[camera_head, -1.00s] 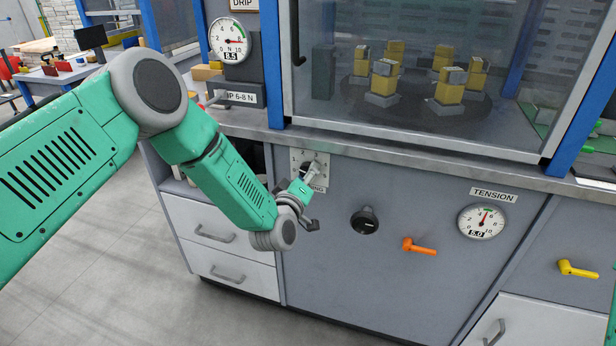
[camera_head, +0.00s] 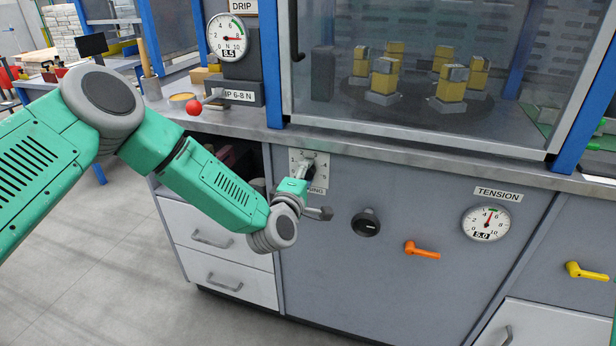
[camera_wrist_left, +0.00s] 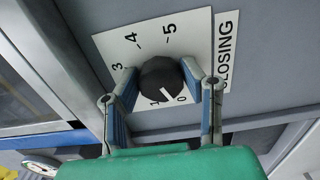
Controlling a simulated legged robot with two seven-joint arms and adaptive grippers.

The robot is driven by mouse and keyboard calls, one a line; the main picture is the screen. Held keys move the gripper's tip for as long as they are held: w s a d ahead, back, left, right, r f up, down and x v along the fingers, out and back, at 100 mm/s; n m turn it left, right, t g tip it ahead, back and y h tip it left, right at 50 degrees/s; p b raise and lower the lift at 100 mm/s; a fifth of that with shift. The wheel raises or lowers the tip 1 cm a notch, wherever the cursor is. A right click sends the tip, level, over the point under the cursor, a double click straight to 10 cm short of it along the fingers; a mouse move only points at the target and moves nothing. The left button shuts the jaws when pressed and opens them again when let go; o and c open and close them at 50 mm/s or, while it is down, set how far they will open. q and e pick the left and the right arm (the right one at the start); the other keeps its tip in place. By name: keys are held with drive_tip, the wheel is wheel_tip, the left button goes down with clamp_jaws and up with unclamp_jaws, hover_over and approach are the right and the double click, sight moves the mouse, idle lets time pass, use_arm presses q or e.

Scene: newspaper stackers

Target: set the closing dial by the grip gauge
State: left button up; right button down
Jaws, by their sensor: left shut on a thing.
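The closing dial (camera_wrist_left: 161,78) is a black round knob on a white plate numbered 0 to 5, beside the word CLOSING. Its white mark points between 0 and 1. My left gripper (camera_wrist_left: 163,82) is shut on it, one finger on each side; in the head view my wrist (camera_head: 280,222) partly hides the plate (camera_head: 321,163). The grip gauge (camera_head: 227,37) is a round white dial above the counter, reading 8.5, with its needle past the green band. The label below it (camera_head: 236,95) ends in "6-8 N", its start partly hidden. My right gripper is not in view.
A lever with a red ball (camera_head: 194,107) stands out below the gauge. Right of the closing dial are a black knob (camera_head: 366,223), an orange handle (camera_head: 421,250) and a tension gauge (camera_head: 486,223) reading 5.0. A glazed cabinet holds several yellow-and-grey pieces.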

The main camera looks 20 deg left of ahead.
use_arm(q)
drive_tip(key=shift+s+a+f, duration=0.1)
drive_tip(key=shift+f, duration=0.15)
drive_tip(key=o, duration=1.1)
drive_tip(key=shift+a, duration=0.1)
drive_tip(key=shift+r, duration=0.1)
drive_tip(key=s, duration=1.1)
drive_tip(key=shift+s+a, duration=0.2)
drive_tip(key=shift+s, duration=0.2)
